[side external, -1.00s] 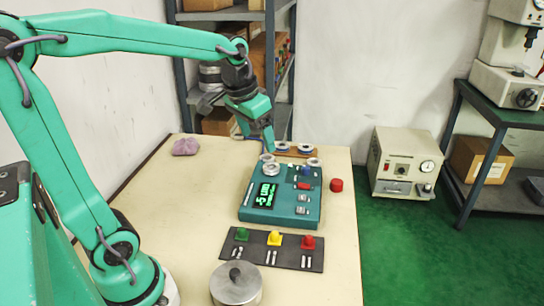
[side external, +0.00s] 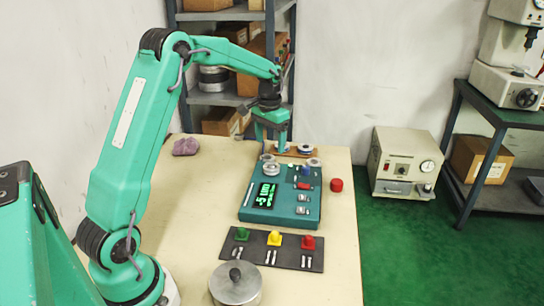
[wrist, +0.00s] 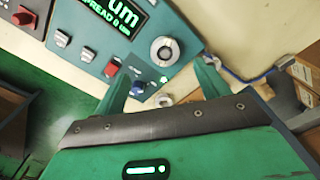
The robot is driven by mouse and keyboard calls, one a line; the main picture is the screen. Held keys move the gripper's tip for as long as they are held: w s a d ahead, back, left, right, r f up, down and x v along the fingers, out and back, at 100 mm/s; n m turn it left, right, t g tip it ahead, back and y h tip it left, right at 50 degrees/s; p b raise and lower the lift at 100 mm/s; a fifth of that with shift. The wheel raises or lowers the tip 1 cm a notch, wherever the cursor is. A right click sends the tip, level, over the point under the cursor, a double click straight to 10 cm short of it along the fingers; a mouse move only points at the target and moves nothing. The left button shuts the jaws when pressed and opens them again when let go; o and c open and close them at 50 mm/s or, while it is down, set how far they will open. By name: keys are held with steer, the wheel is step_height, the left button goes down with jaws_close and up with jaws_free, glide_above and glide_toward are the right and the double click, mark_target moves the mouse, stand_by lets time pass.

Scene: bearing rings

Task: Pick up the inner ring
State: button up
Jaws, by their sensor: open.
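My gripper (side external: 270,150) points down with its jaws apart and empty, above the back edge of the teal gauge box. In the wrist view its fingers (wrist: 162,86) stand either side of the box's edge. A silver ring (side external: 272,169) sits on the gauge box and shows in the wrist view (wrist: 164,50) with a dark centre. I cannot tell which is the inner ring.
The teal gauge box (side external: 255,213) has a lit display, a blue knob (side external: 306,171) and a red switch. A red cylinder (side external: 336,185) stands to its right. The table's left half is mostly clear.

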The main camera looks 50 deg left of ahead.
mark_target(271, 165)
steer(key=shift+w+a+f, duration=0.25)
steer(key=shift+a+f, duration=0.4)
steer(key=shift+f, duration=0.15)
steer(key=shift+f, duration=0.1)
steer(key=shift+f, duration=1.2)
steer(key=shift+f, duration=0.1)
steer(key=shift+w+d+f, duration=0.15)
steer(key=shift+f, duration=2.35)
steer(key=shift+c, duration=0.4)
steer(key=c, duration=1.2)
steer(key=shift+r, duration=0.1)
